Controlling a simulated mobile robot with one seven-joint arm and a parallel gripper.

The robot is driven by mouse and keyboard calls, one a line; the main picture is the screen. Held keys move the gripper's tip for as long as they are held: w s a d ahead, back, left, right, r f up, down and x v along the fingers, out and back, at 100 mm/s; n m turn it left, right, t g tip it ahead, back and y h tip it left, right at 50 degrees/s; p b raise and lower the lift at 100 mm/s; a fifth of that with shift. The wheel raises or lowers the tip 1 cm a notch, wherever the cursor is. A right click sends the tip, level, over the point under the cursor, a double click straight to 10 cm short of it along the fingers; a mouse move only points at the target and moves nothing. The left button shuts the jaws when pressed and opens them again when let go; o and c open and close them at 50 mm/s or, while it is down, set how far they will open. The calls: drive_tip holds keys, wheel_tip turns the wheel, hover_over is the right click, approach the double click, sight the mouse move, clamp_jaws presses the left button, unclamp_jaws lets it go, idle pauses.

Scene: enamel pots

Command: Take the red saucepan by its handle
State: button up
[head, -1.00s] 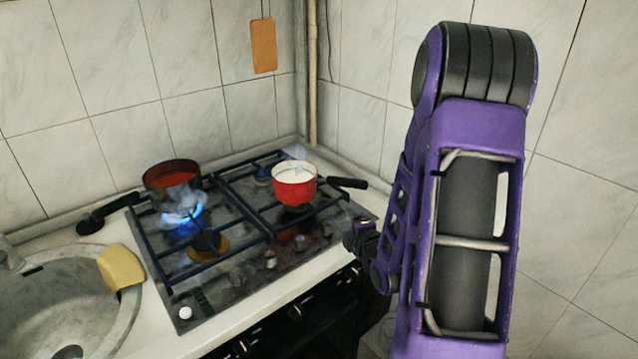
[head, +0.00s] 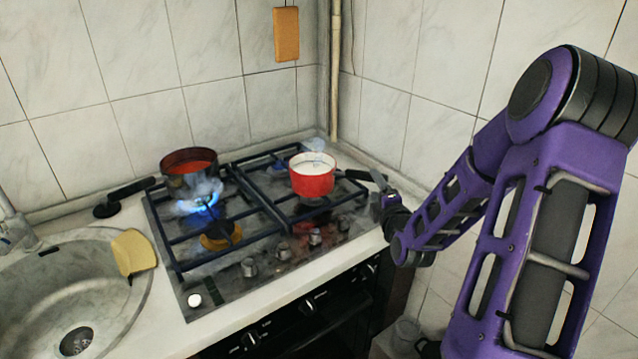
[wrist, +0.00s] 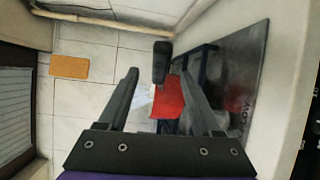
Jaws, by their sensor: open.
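The red saucepan (head: 312,182) stands upright on the right side of the stove, with white contents and faint steam. Its black handle (head: 358,175) points right, toward my gripper (head: 379,184). My gripper is open at the handle's free end. In the wrist view the handle (wrist: 161,62) shows in the gap between the two fingertips, nearer the right finger, and the red pan body (wrist: 169,104) shows behind it. I cannot tell whether a finger touches the handle. The handle's tip is partly hidden by my gripper in the head view.
A dark pan (head: 177,169) with red contents is at the back left of the stove (head: 262,277), near a blue flame. Tiled walls close off the back and right.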

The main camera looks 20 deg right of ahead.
drive_tip(key=w+d, duration=0.1)
drive_tip(key=w, duration=0.7)
drive_tip(key=shift+d+f, duration=0.15)
drive_tip(key=shift+f, duration=0.25)
clamp_jaws()
idle(0.9)
drive_tip(key=shift+r, duration=0.15)
